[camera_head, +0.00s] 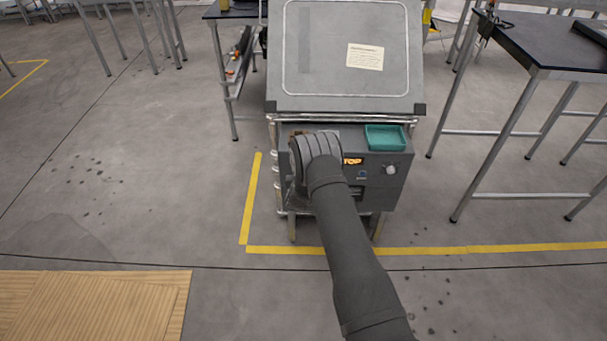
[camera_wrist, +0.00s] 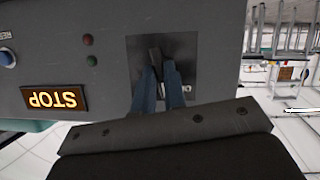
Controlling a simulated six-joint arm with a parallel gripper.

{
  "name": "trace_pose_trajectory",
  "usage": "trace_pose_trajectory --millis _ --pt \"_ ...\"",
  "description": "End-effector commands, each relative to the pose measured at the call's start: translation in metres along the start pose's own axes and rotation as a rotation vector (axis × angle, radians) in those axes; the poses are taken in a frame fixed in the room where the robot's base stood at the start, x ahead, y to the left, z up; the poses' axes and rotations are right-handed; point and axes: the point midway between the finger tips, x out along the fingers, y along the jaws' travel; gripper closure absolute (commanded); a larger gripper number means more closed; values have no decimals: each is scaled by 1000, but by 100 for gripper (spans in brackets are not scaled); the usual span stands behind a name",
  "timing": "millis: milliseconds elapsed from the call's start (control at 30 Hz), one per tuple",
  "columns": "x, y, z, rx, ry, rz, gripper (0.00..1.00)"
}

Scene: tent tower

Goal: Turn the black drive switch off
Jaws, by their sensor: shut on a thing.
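The black drive switch (camera_wrist: 154,54) stands out from a dark square plate on the grey control panel (camera_wrist: 60,60) in the wrist view. My gripper (camera_wrist: 158,74) has its two blue-grey fingers closed around the switch lever. Part of an upside-down label, which looks like "ON", shows beside the right finger. In the head view, my arm covers the switch and the gripper at the left part of the machine's front (camera_head: 400,190).
A lit STOP sign (camera_wrist: 54,98), a red light (camera_wrist: 88,40), a green light (camera_wrist: 92,60) and a blue button (camera_wrist: 7,58) are on the panel. A teal tray (camera_head: 385,146) sits on the machine. A dark table (camera_head: 560,45) stands at right.

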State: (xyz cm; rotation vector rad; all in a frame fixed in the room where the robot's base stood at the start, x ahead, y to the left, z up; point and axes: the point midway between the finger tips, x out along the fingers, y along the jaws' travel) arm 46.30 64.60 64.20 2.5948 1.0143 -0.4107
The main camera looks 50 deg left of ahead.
Motion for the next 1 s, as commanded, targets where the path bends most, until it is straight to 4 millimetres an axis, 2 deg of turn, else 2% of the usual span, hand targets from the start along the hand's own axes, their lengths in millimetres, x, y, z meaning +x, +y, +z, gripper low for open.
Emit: trace_pose_trajectory --millis 500,1000 --pt "0 -4 0 -404 3 167 100" --pt "1 -5 0 -557 4 230 100"
